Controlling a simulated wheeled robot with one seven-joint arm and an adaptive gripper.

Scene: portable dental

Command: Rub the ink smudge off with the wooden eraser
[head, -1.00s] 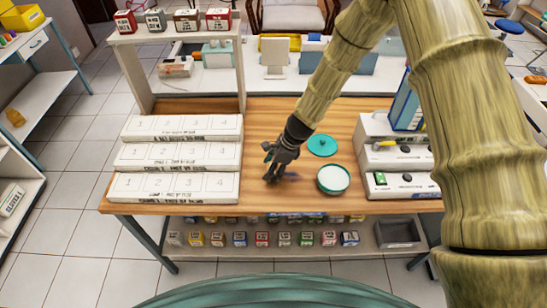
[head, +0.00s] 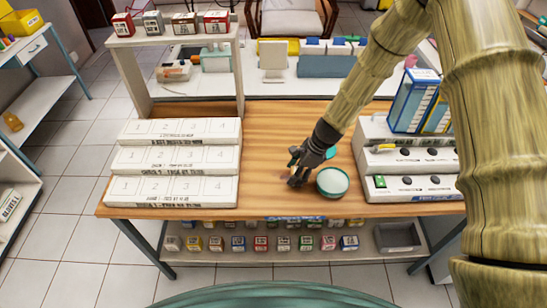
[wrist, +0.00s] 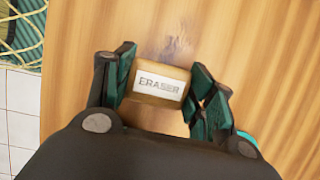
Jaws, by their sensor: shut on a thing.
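The wooden eraser (wrist: 158,83), with a white label reading ERASER, sits between the two green-padded fingers of my gripper (wrist: 160,84) in the wrist view. My gripper is shut on it. The ink smudge (wrist: 178,46) is a faint dark patch on the wooden table, just beyond the eraser in the wrist view. In the head view my gripper (head: 297,178) is low over the front middle of the table, left of the round dish. The eraser and smudge are not clearly visible there. I cannot tell whether the eraser touches the wood.
A round teal dish with white contents (head: 332,182) stands close right of my gripper, its teal lid (head: 330,153) partly hidden behind my gripper. White numbered steps (head: 172,190) fill the table's left, and a white stepped stand (head: 410,190) the right. Bare wood (head: 270,130) lies behind.

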